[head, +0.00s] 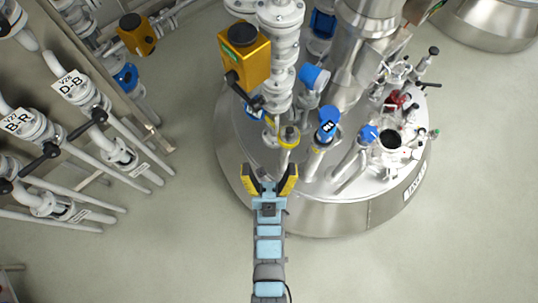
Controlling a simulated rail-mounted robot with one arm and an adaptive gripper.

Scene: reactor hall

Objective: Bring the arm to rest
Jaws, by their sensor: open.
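My gripper (270,178) is in the head view near the middle, with its two yellow-and-black fingers spread apart and nothing seen between them. My arm reaches up to it from the bottom edge. The gripper appears over the near left rim of the steel reactor vessel (330,212). A small valve with a yellow ring (289,137) lies just beyond the fingertips; I cannot tell the height gap between them.
White flanged piping (282,70) and a yellow actuator box (244,55) rise above the vessel. Labelled valves with black handles, such as D-B (85,90) and B-R (30,125), line the left. The floor (420,260) is clear at lower right.

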